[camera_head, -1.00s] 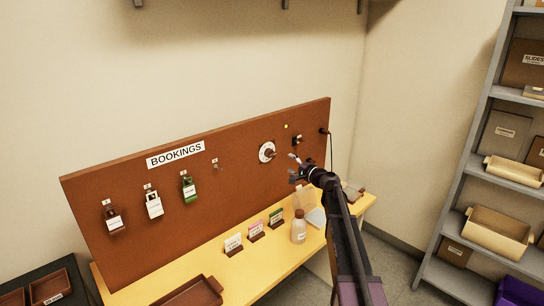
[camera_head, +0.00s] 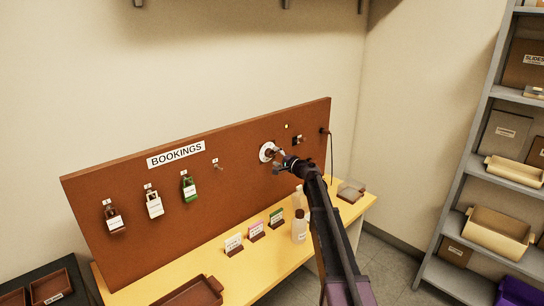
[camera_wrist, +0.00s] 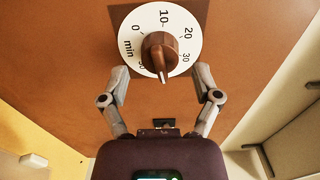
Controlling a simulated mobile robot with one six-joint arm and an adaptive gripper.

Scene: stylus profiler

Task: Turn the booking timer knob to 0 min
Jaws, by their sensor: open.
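The booking timer has a round white dial (camera_wrist: 180,16) with a brown knob (camera_wrist: 158,50) at its centre, on the brown board. In the wrist view, the knob's pointer faces the bottom of the picture, between the 30 mark and a partly hidden mark at lower left. The 0 is at upper left. My gripper (camera_wrist: 160,72) is open, one finger on each side of the knob's lower part, with gaps visible. In the head view, my gripper (camera_head: 279,165) is just right of and below the dial (camera_head: 265,152). Whether a finger touches the dial, I cannot tell.
The BOOKINGS board (camera_head: 120,215) carries several hanging tags to the left and a small dark fitting (camera_head: 297,140) right of the dial. Bottles (camera_head: 299,232) and card stands (camera_head: 256,231) stand on the yellow table (camera_head: 262,272) below. A shelf (camera_head: 470,170) is at right.

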